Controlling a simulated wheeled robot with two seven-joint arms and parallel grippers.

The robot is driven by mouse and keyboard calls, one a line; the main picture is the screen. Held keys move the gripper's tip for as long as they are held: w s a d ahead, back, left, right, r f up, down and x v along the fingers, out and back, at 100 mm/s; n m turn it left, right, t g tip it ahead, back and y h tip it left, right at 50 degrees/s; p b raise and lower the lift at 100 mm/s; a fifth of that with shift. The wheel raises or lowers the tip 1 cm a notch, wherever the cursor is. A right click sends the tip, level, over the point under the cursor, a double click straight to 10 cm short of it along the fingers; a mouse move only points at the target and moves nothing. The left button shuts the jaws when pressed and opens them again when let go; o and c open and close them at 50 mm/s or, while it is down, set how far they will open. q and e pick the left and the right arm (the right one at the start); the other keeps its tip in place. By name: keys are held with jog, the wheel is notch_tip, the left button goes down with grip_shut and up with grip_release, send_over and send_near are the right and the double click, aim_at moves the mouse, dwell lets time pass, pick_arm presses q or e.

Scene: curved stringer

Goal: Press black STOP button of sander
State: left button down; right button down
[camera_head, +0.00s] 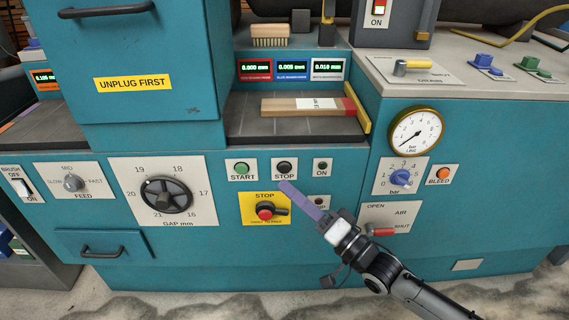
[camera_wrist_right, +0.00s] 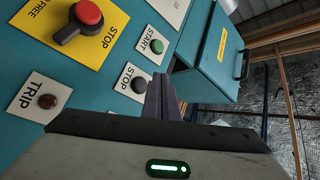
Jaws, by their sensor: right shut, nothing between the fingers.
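The black STOP button (camera_head: 284,167) sits on a small white plate on the teal sander front, between the green START button (camera_head: 241,168) and the ON lamp (camera_head: 321,166). My right gripper (camera_head: 286,187) is shut and empty, its purple fingers pointing up-left with the tips at the lower edge of the STOP plate. In the right wrist view the fingertips (camera_wrist_right: 161,78) are just right of the black STOP button (camera_wrist_right: 139,85), whose face is clear. I cannot tell whether the tips touch the panel. My left gripper is not in view.
A red STOP knob on a yellow plate (camera_head: 278,221) is left of my right fingers. The TRIP plate (camera_head: 320,201) is partly hidden behind them. The gap handwheel (camera_head: 166,194) is further left, the blue bar knob (camera_head: 400,177) and red air lever (camera_head: 384,231) to the right.

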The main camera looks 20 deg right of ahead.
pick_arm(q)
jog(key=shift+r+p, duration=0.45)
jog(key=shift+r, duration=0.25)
pick_arm(e)
jog(key=shift+s+a, duration=0.15)
jog(key=shift+s, duration=0.4)
jog(key=shift+s+a, duration=0.15)
jog(key=shift+s, duration=0.35)
